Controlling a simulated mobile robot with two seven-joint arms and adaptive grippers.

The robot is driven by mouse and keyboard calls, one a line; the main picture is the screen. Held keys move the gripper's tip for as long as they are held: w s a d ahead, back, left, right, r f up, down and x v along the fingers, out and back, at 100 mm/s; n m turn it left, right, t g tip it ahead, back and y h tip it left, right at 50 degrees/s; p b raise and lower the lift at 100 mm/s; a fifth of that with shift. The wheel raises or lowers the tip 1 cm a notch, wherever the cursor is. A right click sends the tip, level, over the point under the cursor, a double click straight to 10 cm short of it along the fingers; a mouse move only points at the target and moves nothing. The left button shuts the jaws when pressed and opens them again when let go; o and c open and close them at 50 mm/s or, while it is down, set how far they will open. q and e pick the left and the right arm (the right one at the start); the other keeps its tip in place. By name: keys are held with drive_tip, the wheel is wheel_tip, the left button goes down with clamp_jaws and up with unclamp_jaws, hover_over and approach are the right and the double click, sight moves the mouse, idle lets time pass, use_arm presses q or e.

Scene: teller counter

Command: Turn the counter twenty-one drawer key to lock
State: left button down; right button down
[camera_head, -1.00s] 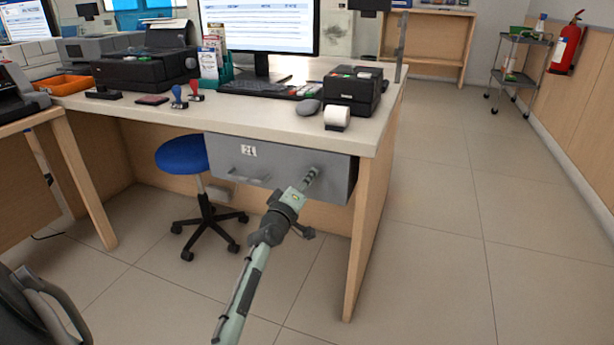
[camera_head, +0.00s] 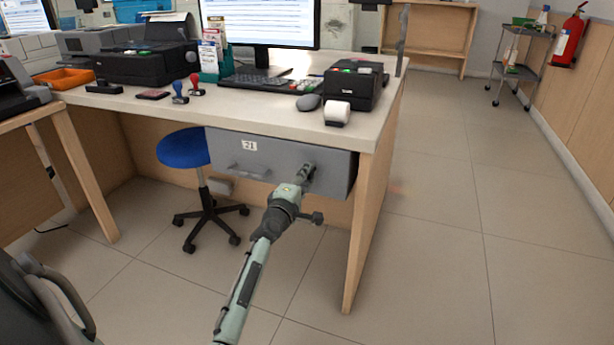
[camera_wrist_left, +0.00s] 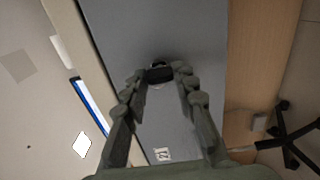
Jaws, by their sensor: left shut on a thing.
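The grey drawer (camera_head: 230,150) labelled 21 hangs under the right part of the counter top. Its front also fills the middle of the left wrist view (camera_wrist_left: 180,110). My left gripper (camera_head: 307,172) is at the right part of the drawer front. In the left wrist view, its two fingertips (camera_wrist_left: 159,74) close on the dark key head (camera_wrist_left: 159,73) from both sides. The key stands at a round lock, mostly hidden behind the fingers; its shaft does not show. My right gripper is not in view.
A drawer handle (camera_head: 248,173) sticks out left of my gripper. A blue stool (camera_head: 184,148) stands under the counter (camera_head: 270,117). The counter's wooden right leg panel (camera_head: 366,220) is close to my wrist.

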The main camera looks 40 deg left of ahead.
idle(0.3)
use_arm(q)
drive_tip(key=c, duration=1.2)
unclamp_jaws()
drive_tip(key=v, duration=1.2)
